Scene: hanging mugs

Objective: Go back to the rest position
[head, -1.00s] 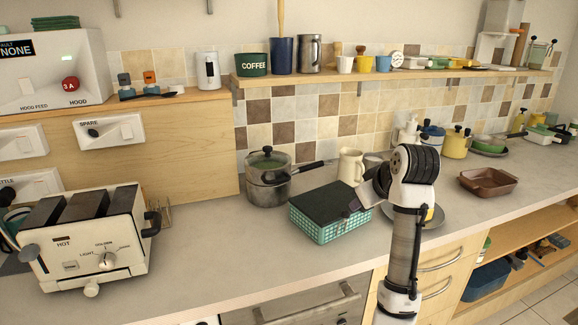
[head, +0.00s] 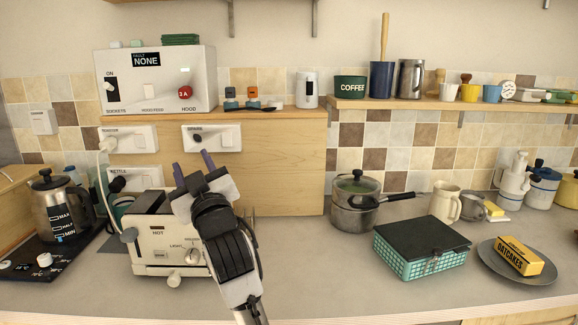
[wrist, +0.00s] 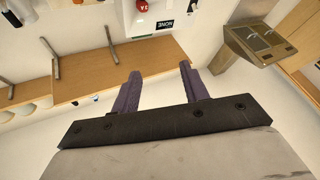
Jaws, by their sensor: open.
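My gripper (head: 193,164) is raised in front of the toaster (head: 158,250) in the head view, its fingers pointing up towards the wooden panel with switches. Its two purple fingers are apart with nothing between them. In the wrist view the gripper (wrist: 157,85) is also open and empty, with the wall shelf and the white control box (wrist: 140,15) beyond it. My arm hides part of the toaster and some of the panel behind.
A kettle (head: 55,205) stands at the left. A lidded pot (head: 355,205), a teal basket (head: 420,262), a cream jug (head: 446,203) and a plate with a yellow OATCAKES box (head: 519,256) stand to the right.

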